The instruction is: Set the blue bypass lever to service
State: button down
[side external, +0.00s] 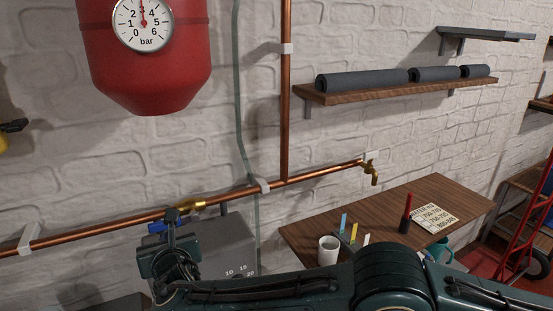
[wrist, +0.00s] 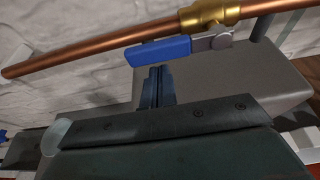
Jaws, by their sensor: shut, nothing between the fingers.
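The blue bypass lever (wrist: 158,51) sits on the brass valve (wrist: 208,13) of the copper pipe. In the wrist view it points left from the valve, roughly along the pipe and just below it. In the side view, the lever (side external: 156,227) shows only in part, left of the brass valve (side external: 190,206), because my gripper and wrist cover some of it. My gripper (wrist: 158,70) is shut and empty. Its fingertips are just below the lever in the wrist view; I cannot tell whether they touch. In the side view, my gripper (side external: 173,214) is in front of the pipe.
A grey box (side external: 228,241) with a numbered scale stands under the pipe. The copper pipe (side external: 105,227) runs along the brick wall to a brass tap (side external: 371,172). A red gauge vessel (side external: 150,75) hangs above. A wooden table (side external: 300,229) holding a white mug (side external: 328,250) is to the right.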

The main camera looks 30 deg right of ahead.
aim_at(161, 224)
jog(key=shift+r+m+y, duration=0.5)
jog(key=shift+m, duration=0.4)
dwell(0.5)
jog(key=shift+a+r+m+y, duration=0.1)
jog(key=shift+m+y, duration=0.2)
jog(key=shift+r+m, duration=0.4)
jog(key=shift+r, duration=0.05)
jog(key=shift+r+m+y, duration=0.3)
jog(key=shift+r, duration=0.4)
jog(key=d+r+m+t+y, duration=0.2)
jog(key=d+r+m, duration=0.3)
jog(key=m, duration=0.4)
jog(key=shift+d+r+y, duration=0.2)
jog(key=shift+d+y, duration=0.1)
jog(key=shift+y, duration=0.5)
jog(key=shift+s, duration=0.1)
